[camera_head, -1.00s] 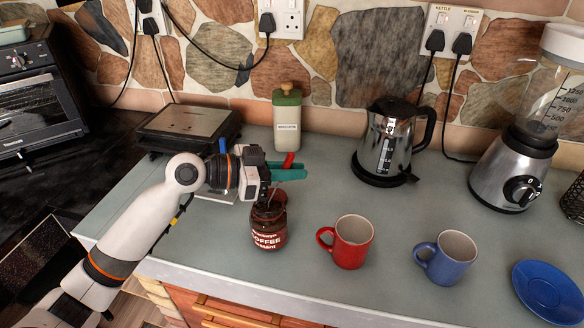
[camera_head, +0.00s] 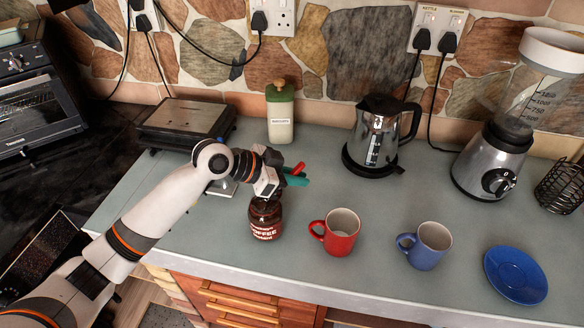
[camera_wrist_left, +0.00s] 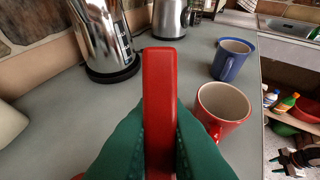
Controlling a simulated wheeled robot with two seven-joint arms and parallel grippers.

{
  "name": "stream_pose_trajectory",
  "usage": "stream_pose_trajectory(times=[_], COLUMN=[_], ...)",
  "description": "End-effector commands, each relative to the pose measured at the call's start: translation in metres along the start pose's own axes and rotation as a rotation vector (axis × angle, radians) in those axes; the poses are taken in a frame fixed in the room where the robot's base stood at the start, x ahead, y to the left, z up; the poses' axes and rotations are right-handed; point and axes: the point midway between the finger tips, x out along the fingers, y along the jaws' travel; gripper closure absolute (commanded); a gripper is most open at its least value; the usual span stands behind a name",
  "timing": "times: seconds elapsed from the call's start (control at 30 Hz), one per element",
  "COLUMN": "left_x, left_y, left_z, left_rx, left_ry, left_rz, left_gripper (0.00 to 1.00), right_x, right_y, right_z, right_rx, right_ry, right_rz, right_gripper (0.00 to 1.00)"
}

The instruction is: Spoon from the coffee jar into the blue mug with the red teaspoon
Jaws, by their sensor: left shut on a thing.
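My left gripper (camera_head: 298,178), with green fingers, is shut on the red teaspoon (camera_wrist_left: 160,110). Its red handle fills the middle of the left wrist view, and its bowl is hidden there. In the head view the gripper is just above and slightly right of the coffee jar (camera_head: 265,222), a dark jar with a red-brown label standing upright. The gripper and wrist cover part of the jar's mouth. The blue mug (camera_head: 427,247) stands upright on the counter, right of the red mug (camera_head: 338,234); it also shows in the left wrist view (camera_wrist_left: 229,62).
The red mug stands between the jar and the blue mug. A blue saucer (camera_head: 515,276) lies at the right. A kettle (camera_head: 378,137), a blender (camera_head: 490,165) and a green-topped canister (camera_head: 281,116) stand behind. The counter's front edge (camera_head: 360,303) runs close by.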

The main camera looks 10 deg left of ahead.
Motion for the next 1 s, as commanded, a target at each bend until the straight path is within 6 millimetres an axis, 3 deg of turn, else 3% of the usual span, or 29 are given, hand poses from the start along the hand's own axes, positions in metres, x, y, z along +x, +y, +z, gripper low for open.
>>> stream_pose_trajectory(times=[0.03,1.0], left_x=[-0.001,0.030], left_y=[0.000,0.000], left_z=[0.005,0.000], left_rx=[0.001,0.005], left_ry=[0.019,0.507], left_rz=[0.000,-0.002], left_gripper=[1.00,1.00], right_x=[-0.011,-0.107], right_y=[-0.001,-0.004], right_z=[0.001,0.009], right_rx=[0.000,0.000], right_ry=[0.000,0.001], right_rz=[-0.001,-0.003], right_gripper=[0.64,0.64])
